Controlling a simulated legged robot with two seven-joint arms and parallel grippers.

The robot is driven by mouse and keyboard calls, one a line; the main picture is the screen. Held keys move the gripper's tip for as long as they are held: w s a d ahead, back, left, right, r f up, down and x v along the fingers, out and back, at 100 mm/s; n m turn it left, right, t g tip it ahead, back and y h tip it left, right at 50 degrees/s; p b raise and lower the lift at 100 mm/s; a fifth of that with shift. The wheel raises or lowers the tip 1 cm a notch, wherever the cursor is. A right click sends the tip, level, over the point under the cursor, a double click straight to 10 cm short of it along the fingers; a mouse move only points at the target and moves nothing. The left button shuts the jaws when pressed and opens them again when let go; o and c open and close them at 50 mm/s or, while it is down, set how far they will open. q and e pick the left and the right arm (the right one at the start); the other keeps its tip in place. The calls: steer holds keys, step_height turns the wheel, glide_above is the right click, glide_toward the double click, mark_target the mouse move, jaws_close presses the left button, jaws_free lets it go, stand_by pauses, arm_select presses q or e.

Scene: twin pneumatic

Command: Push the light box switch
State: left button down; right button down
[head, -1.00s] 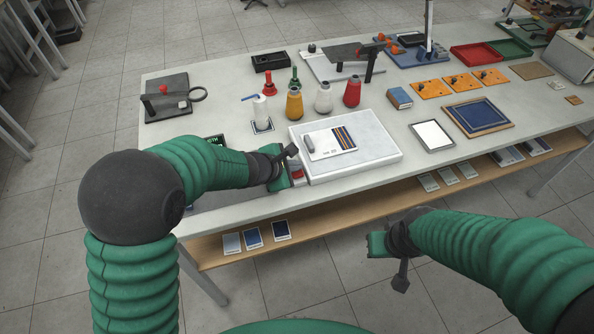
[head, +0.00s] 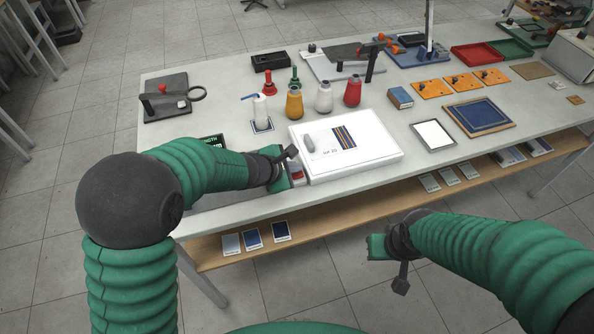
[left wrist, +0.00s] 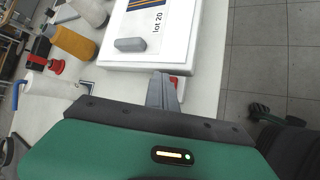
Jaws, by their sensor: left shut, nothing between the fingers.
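The light box (head: 375,145) is a flat white box near the table's front edge, and its top glows bright white. A sheet with coloured stripes and a grey oblong piece lie on it. The red switch (head: 297,174) is at the box's left side, partly hidden by my left gripper (head: 291,158). In the left wrist view, the shut, empty fingers (left wrist: 163,92) are right by the red switch (left wrist: 177,84); whether they touch cannot be told. My right gripper (head: 388,262) hangs in front of the table, away from the box; its finger gap is unclear.
A paper roll (head: 261,112) stands behind my left gripper. A framed white panel (head: 432,135) lies to the right. A wooden shelf (head: 345,227) with cards runs below the tabletop.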

mark_target(294, 175)
arm_select(q)
steer(key=shift+r+p, duration=0.65)
steer(key=shift+r, duration=0.25)
step_height(294, 175, up, 5)
steer(key=p, duration=0.4)
